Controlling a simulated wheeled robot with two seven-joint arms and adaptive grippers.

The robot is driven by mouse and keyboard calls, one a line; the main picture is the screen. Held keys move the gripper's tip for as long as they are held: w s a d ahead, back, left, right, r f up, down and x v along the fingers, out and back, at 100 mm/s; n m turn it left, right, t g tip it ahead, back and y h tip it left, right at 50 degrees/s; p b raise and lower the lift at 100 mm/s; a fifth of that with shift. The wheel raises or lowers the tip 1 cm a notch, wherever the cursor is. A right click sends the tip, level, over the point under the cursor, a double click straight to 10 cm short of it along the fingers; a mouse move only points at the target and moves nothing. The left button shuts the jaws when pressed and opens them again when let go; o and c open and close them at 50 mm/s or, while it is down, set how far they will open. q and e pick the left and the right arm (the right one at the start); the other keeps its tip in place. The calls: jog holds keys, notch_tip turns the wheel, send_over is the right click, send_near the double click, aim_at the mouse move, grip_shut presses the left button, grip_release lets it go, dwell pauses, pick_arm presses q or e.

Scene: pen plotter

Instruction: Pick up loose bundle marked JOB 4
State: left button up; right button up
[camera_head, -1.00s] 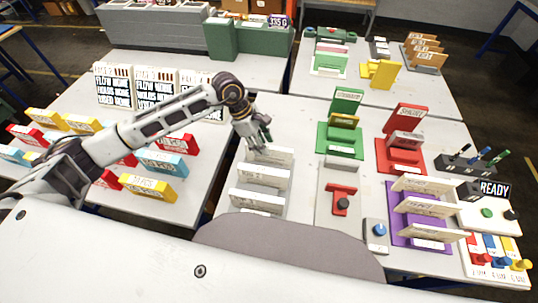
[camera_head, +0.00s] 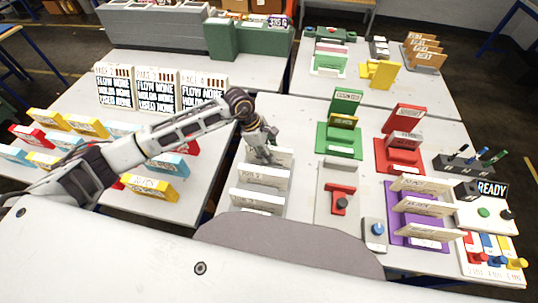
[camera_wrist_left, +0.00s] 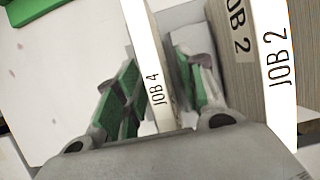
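The bundle marked JOB 4 (camera_wrist_left: 156,88) stands upright as a thin white-edged slab in the left wrist view. In the head view it is the rearmost of the upright bundles (camera_head: 284,157), partly hidden by my gripper. My left gripper (camera_head: 263,155) is down at its top. In the left wrist view the green-padded fingers of the left gripper (camera_wrist_left: 158,75) stand apart, one on each side of the JOB 4 bundle. A narrow gap shows beside it, so it does not look clamped. My right gripper is not in view.
The thicker JOB 2 bundle (camera_wrist_left: 275,60) stands close beside the right finger. Another upright bundle (camera_head: 257,200) stands nearest the table's front. A grey tray with a red stamp-like tool (camera_head: 341,198) and a green stand (camera_head: 340,140) are to the right.

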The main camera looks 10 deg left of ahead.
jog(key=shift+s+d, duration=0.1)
pick_arm(q)
jog(key=shift+c, duration=0.5)
grip_shut()
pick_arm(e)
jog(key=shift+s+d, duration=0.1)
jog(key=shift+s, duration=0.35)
pick_arm(q)
jog(key=shift+r, duration=0.1)
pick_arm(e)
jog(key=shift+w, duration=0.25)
pick_arm(q)
jog(key=shift+r, duration=0.8)
notch_tip(320, 180, up, 7)
jog(key=shift+f+b, duration=0.1)
jog(key=shift+b, duration=0.45)
jog(key=shift+r, duration=0.75)
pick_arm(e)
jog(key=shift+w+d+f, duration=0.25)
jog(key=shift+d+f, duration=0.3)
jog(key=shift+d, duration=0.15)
